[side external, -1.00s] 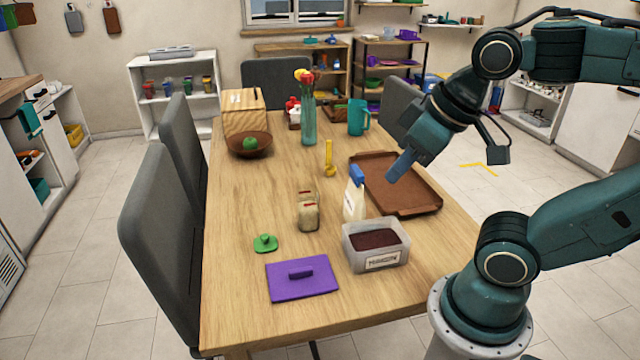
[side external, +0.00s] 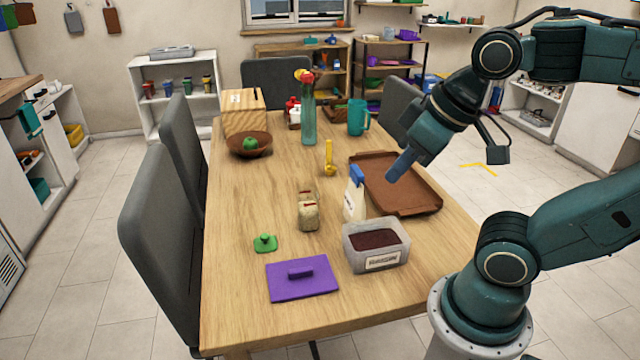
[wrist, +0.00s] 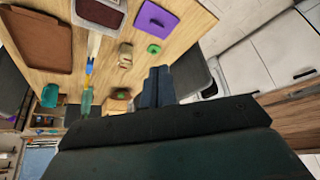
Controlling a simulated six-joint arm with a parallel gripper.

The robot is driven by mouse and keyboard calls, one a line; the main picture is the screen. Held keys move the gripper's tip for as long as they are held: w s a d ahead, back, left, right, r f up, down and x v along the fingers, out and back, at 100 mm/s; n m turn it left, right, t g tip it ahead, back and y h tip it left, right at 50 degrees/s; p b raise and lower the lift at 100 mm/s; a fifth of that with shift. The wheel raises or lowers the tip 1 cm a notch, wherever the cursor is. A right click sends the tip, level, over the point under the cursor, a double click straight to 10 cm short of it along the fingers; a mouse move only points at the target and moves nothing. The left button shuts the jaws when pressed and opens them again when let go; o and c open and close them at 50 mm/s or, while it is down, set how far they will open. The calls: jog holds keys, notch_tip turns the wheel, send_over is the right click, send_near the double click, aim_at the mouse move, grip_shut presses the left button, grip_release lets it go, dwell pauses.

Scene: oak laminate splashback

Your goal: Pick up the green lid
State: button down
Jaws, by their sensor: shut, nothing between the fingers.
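The small round green lid (side external: 265,243) with a knob lies flat on the wooden table, near its left edge. It also shows in the wrist view (wrist: 154,49), toward the top middle. A purple rectangular lid (side external: 302,278) with a bar handle lies just in front of it. My gripper (side external: 399,167) is shut and empty, raised above the brown tray at the table's right side, well to the right of and behind the green lid. Its blue-grey fingers also show in the wrist view (wrist: 159,84).
The brown tray (side external: 425,206) lies at right.

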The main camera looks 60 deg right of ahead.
jog(key=shift+c, duration=1.2)
grip_release()
